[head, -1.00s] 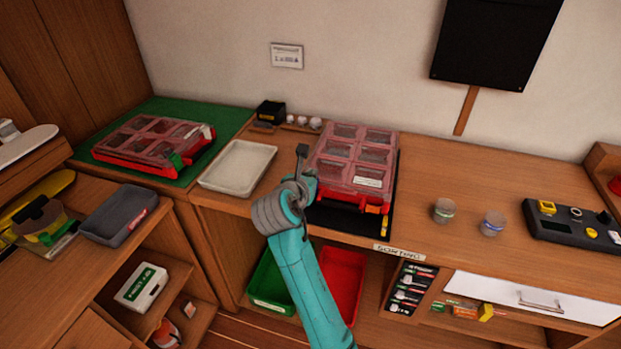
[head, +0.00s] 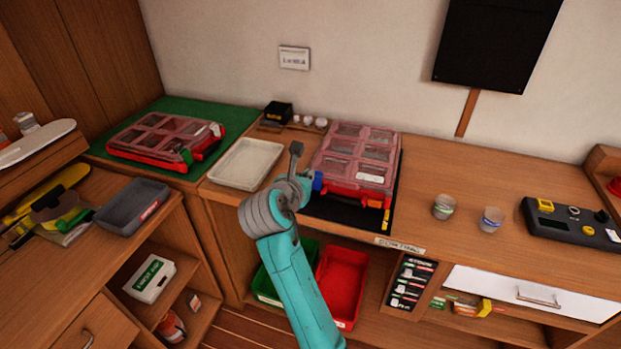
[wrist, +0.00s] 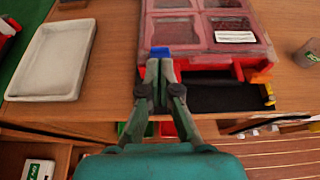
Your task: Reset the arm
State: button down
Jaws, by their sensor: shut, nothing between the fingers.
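My gripper (wrist: 158,70) is shut with nothing held. In the wrist view its fingers point at the front left of a red case (wrist: 205,60) with a clear, compartmented lid. A small blue piece (wrist: 160,51) shows just past the fingertips; I cannot tell whether they touch it. In the head view my teal arm reaches up from below, its grey wrist bent in front of the workbench. The blue piece (head: 317,182) shows there beside the wrist, at the left of the red case (head: 355,160). The fingertips are hard to make out in that view.
A pale tray (head: 246,165) lies left of the case, and a black mat (head: 345,213) lies under it. Two small jars (head: 444,207) and a dark console (head: 572,226) stand to the right. A second red case (head: 165,140) lies on a green mat. Open bins (head: 342,283) sit below.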

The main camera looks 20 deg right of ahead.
jog(key=s+a+r, duration=0.3)
jog(key=s+r, duration=0.1)
jog(key=s+d+f+m+t+y, duration=0.1)
jog(key=s+f+m, duration=0.15)
jog(key=f, duration=0.45)
jog(key=s+d+f+m+t+y, duration=0.15)
jog(key=s+f, duration=0.25)
jog(key=f, duration=0.4)
jog(key=s+f+m+y, duration=0.45)
jog(key=s+f, duration=0.55)
jog(key=s, duration=0.3)
jog(key=s+m+y, duration=0.1)
jog(key=s+m, duration=0.8)
jog(key=s, duration=0.8)
jog(key=s+d+r+m, duration=0.1)
jog(key=s+r+m, duration=0.2)
jog(key=s+m, duration=0.2)
jog(key=s+r+m+t, duration=0.1)
jog(key=s+r+m, duration=0.2)
jog(key=s+m, duration=0.3)
jog(key=v, duration=0.2)
jog(key=shift+s+d, duration=0.35)
jog(key=shift+s, duration=0.05)
jog(key=shift+w+m+t, duration=0.1)
jog(key=shift+m+t, duration=0.15)
